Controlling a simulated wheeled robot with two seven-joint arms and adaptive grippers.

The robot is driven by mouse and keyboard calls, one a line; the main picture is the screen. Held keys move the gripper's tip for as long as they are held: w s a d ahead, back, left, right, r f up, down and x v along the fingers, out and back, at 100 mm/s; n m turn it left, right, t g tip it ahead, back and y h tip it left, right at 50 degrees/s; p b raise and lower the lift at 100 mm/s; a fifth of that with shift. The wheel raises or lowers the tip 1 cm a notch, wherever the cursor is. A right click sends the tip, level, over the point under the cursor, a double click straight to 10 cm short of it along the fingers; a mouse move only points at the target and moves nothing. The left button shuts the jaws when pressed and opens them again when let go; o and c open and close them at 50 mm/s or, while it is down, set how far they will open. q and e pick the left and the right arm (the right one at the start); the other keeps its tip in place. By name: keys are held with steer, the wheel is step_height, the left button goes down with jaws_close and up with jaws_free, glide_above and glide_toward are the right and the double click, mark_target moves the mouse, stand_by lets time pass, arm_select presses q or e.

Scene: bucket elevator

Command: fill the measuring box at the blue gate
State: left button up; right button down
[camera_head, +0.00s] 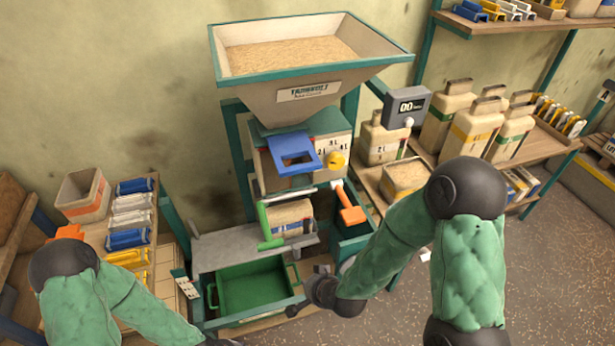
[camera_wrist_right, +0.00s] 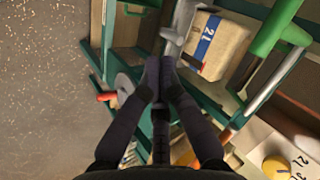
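The measuring box (camera_head: 290,212), tan with a blue-striped label, stands on the shelf below the hopper's outlet. In the right wrist view the box (camera_wrist_right: 228,52) reads "2L". Its fill level is unclear. The blue gate (camera_head: 304,142) is a blue plate with a square cut-out on the front of the outlet housing, above the box. My right gripper (camera_head: 318,288) is low, right of the green bin and below the box; the right wrist view shows its fingertips (camera_wrist_right: 160,72) together with nothing visible between them. Only a dark bit of my left gripper (camera_head: 222,342) shows at the bottom edge.
A grain-filled hopper (camera_head: 300,85) stands above. A green-handled lever (camera_head: 264,222) and an orange-handled lever (camera_head: 349,205) flank the box. A green bin (camera_head: 255,290) sits below the grey shelf. A display (camera_head: 407,108) reads 00. Racks stand both sides; floor at right is mostly clear.

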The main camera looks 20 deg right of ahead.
mark_target(298, 168)
step_height(298, 168, up, 28)
steer(key=s+d+m+t+h+p, duration=0.2)
steer(key=d+m+t, duration=0.1)
steer(key=m+t, duration=0.75)
steer(key=w+b, duration=0.3)
steer(key=w, duration=1.1)
steer(key=shift+w+a+f, duration=0.15)
steer(key=shift+w+a, duration=0.1)
steer(key=shift+a, duration=0.05)
steer(key=w+b, duration=0.4)
steer(key=shift+w+f, duration=0.15)
steer(key=shift+w, duration=0.5)
steer(key=shift+r, duration=0.3)
